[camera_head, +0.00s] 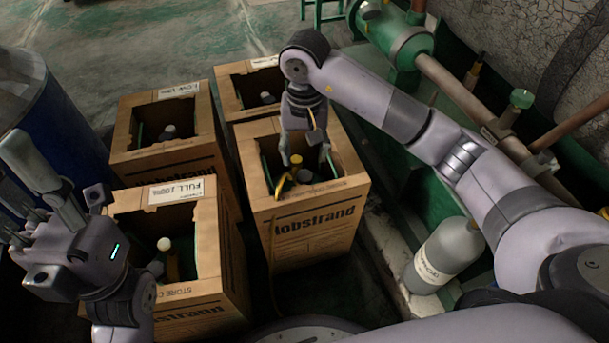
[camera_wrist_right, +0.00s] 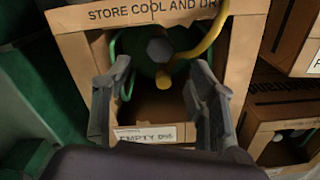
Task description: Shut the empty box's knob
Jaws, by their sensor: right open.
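The empty box (camera_head: 310,225) is an open cardboard carton at centre right in the head view. In the right wrist view its label (camera_wrist_right: 146,134) reads "EMPTY 0%". Inside is a green cylinder top (camera_wrist_right: 135,45) with a grey knob (camera_wrist_right: 160,50) and a yellow hose (camera_wrist_right: 207,38) beside it. My right gripper (camera_head: 305,160) points down into the box mouth, open, its fingers apart with nothing between them. In the right wrist view the gripper (camera_wrist_right: 150,88) has the knob ahead of its fingertips. My left gripper (camera_head: 38,185) is at the left edge, away from this box; its opening is unclear.
Other open cartons with cylinders stand around it: a "FULL" one (camera_head: 205,225), a "LOW" one (camera_head: 125,130) and one behind (camera_head: 225,85). A blue drum (camera_head: 60,120) is at left. Green pipework (camera_head: 400,45) and a grey cylinder (camera_head: 445,255) are at right.

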